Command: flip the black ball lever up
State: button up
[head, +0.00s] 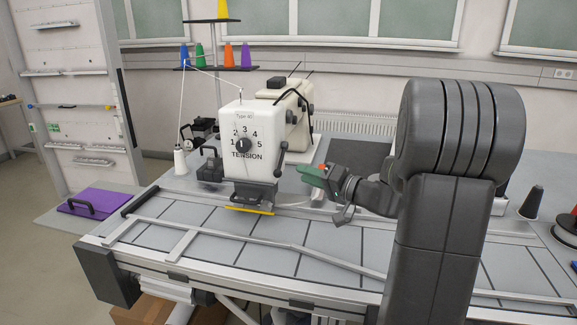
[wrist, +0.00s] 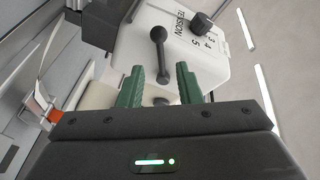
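The black ball lever (head: 281,160) is on the right side of the white sewing machine head (head: 243,135), below and right of the tension dial, and hangs down, slightly tilted. My gripper (head: 308,174) is just right of the lever's lower end in the head view. In the wrist view its two green fingers (wrist: 160,84) are apart, with the lever's near end between the tips in the picture. Contact cannot be told.
The tension dial (head: 243,144) is on the machine's front face. A yellow strip (head: 249,210) lies under the head. A thread stand with coloured cones (head: 220,55) stands behind. The grey worktable (head: 225,238) is mostly clear in front.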

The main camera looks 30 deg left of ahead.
aim_at(281, 160)
jog(key=a+p, duration=0.1)
jog(key=a, duration=0.6)
jog(key=shift+w, duration=0.25)
grip_shut()
